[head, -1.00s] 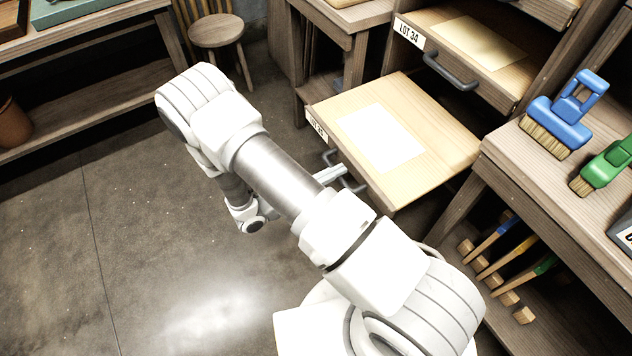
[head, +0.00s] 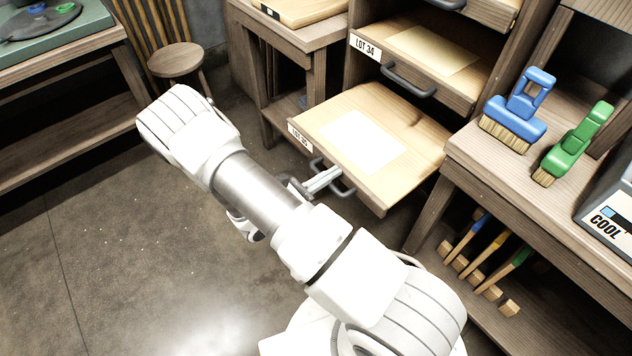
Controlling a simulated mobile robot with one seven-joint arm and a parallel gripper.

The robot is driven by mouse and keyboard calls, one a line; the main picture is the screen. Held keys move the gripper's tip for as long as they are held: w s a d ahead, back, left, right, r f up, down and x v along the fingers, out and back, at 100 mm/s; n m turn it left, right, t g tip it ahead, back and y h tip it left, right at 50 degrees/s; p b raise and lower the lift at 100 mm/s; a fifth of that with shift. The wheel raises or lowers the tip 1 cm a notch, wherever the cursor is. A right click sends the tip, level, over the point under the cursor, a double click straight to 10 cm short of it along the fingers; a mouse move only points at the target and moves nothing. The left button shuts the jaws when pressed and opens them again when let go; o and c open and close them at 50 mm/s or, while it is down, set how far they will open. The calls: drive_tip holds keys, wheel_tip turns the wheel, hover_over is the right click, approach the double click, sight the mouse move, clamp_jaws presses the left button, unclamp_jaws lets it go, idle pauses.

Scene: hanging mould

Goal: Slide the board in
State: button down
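The board (head: 413,134) is a pale wooden slide-out panel with a white sheet (head: 363,141) on top. It sticks out of the cabinet below the LOT 34 drawer and has a LOT 35 label (head: 300,138) on its front edge. Its dark handle (head: 346,190) is on that front edge. My gripper (head: 326,179) is at the handle, its pale fingers overlapping the bar. Whether the fingers close on the bar is too small to tell. My white arm hides part of the gripper.
The LOT 34 drawer (head: 398,80) is above the board. A workbench (head: 490,165) with a blue brush (head: 515,115) and a green brush (head: 572,145) stands close on the right. A stool (head: 176,62) stands at the back left. The floor (head: 110,240) at left is clear.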

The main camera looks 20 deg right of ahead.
sight(355, 160)
drive_tip(key=x, duration=2.2)
drive_tip(key=shift+d+f, duration=0.1)
drive_tip(key=shift+w+d, duration=0.15)
drive_tip(key=shift+d, duration=0.25)
drive_tip(key=shift+a+p, duration=0.3)
drive_tip(key=shift+a, duration=0.05)
drive_tip(key=p+v, duration=0.2)
drive_tip(key=v, duration=1.2)
drive_tip(key=shift+p, duration=0.4)
